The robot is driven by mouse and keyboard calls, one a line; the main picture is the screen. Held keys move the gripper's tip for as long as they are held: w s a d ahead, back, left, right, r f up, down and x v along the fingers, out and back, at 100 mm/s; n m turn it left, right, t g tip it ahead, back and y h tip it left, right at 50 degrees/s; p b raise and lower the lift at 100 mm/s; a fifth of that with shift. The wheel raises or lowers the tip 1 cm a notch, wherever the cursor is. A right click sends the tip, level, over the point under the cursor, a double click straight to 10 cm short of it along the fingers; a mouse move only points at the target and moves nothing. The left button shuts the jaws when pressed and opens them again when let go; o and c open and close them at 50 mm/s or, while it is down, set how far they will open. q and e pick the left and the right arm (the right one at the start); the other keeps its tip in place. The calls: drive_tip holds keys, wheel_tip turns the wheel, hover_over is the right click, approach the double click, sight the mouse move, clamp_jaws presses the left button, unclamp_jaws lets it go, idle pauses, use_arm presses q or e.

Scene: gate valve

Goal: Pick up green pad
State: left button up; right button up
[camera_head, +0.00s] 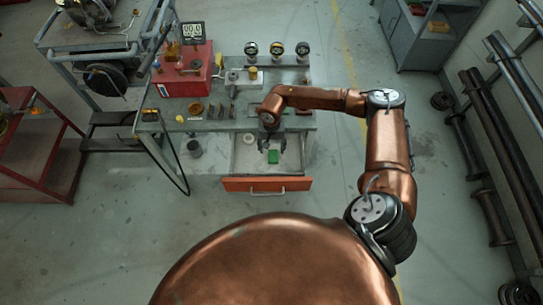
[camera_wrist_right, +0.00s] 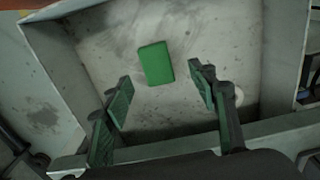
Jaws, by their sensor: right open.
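The green pad (camera_head: 273,157) lies flat on the floor of an open drawer (camera_head: 247,165) in the head view. In the right wrist view the green pad (camera_wrist_right: 156,63) is a small plain rectangle, slightly tilted in the picture. My right gripper (camera_head: 269,144) is over the drawer, just behind the pad in the head view. In the right wrist view its two green-lined fingers (camera_wrist_right: 160,92) are spread apart, with nothing between them. The pad shows beyond the fingertips and is not touched. My left gripper is in neither view.
The drawer has an orange front (camera_head: 267,184) with a handle, and raised walls around the pad. A workbench (camera_head: 180,127) above it carries a red box (camera_head: 184,80), gauges (camera_head: 277,49) and small parts. A dark cable hangs at the bench's left.

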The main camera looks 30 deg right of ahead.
sight(274, 156)
drive_tip(key=f, duration=0.6)
drive_tip(key=shift+d, duration=0.35)
drive_tip(key=c, duration=1)
drive_tip(key=shift+r, duration=0.15)
